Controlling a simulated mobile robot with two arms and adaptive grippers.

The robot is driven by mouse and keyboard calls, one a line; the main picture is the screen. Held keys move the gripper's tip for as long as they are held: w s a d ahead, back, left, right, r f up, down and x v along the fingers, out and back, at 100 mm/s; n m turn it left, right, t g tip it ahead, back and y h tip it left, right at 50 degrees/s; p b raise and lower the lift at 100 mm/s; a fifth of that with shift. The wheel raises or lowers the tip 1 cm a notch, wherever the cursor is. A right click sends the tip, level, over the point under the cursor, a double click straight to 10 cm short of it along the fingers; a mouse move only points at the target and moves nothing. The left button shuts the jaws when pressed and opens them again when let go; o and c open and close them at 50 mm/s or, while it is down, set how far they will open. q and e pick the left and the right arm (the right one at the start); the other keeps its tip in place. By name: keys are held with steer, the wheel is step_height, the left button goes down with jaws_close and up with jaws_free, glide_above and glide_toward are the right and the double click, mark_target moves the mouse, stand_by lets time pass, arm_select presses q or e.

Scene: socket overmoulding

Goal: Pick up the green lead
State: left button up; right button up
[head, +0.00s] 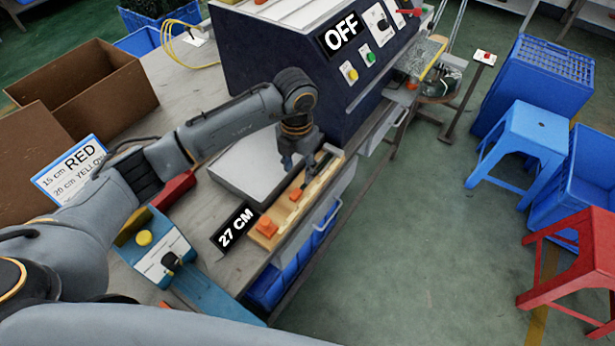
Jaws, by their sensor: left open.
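I cannot make out a green lead anywhere in the head view. My left gripper (299,165) points down over a wooden fixture (268,238) with orange blocks, near the table's right edge. Its fingers are apart, and I see nothing held between them. The gripper and forearm hide part of the fixture and the table behind. A thin yellow lead (168,42) loops at the table's back left. My right gripper is not in view.
A dark machine (270,65) with an OFF sign stands behind the gripper. Brown cartons (85,85) and a length list (70,170) are at left. Stools and blue crates occupy the floor at right.

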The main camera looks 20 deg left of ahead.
mark_target(297, 191)
arm_select(q)
steer(key=f, duration=0.2)
steer(key=shift+w+a+f, duration=0.2)
steer(key=shift+f, duration=0.15)
steer(key=shift+s+f+p, duration=0.3)
steer(key=shift+f+p, duration=0.4)
steer(key=shift+f, duration=0.25)
step_height(297, 191, down, 3)
steer(key=shift+s+r+p, duration=0.15)
steer(key=shift+r+p, duration=0.05)
steer(key=shift+p, duration=0.15)
steer(key=shift+f, duration=0.6)
jaws_close()
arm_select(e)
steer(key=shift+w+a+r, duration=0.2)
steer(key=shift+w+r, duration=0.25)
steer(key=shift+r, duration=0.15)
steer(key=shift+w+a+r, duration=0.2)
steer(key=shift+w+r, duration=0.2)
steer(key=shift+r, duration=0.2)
